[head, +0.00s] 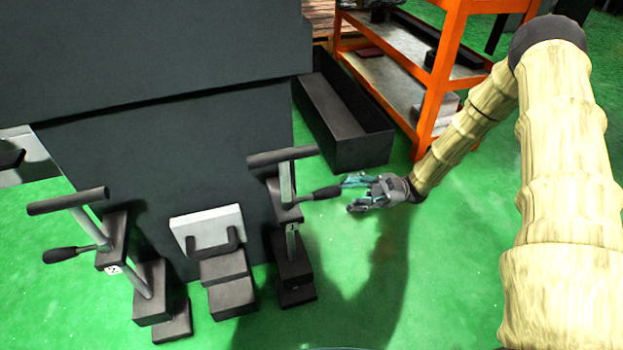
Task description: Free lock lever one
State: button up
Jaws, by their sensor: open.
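Two lock units stand in front of the dark machine. The right unit (285,207) has a black lever knob (326,192) that points right, towards my gripper (352,194). My gripper is open, with its fingers at the tip of that knob; I cannot tell whether they touch it. A grey post with a black crossbar (282,156) rises through this unit. No number on it is readable. The left unit (112,240) carries a small label that looks like a 2. Its black lever knob (62,254) points left, and its crossbar (68,200) is at the top.
The dark machine body (200,140) fills the upper left. A pale plate with a black handle (208,228) sits between the units, above black blocks. A long black open bin (345,125) and an orange shelf rack (440,75) stand behind my gripper. Green floor is clear at lower centre.

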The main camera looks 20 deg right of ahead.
aim_at(320, 193)
jog(key=b+x, duration=0.1)
jog(key=x, duration=0.2)
jog(key=b+x, duration=0.2)
jog(key=x, duration=0.2)
jog(key=b+x, duration=0.1)
jog(key=x, duration=0.3)
jog(key=shift+w, duration=0.35)
grip_shut()
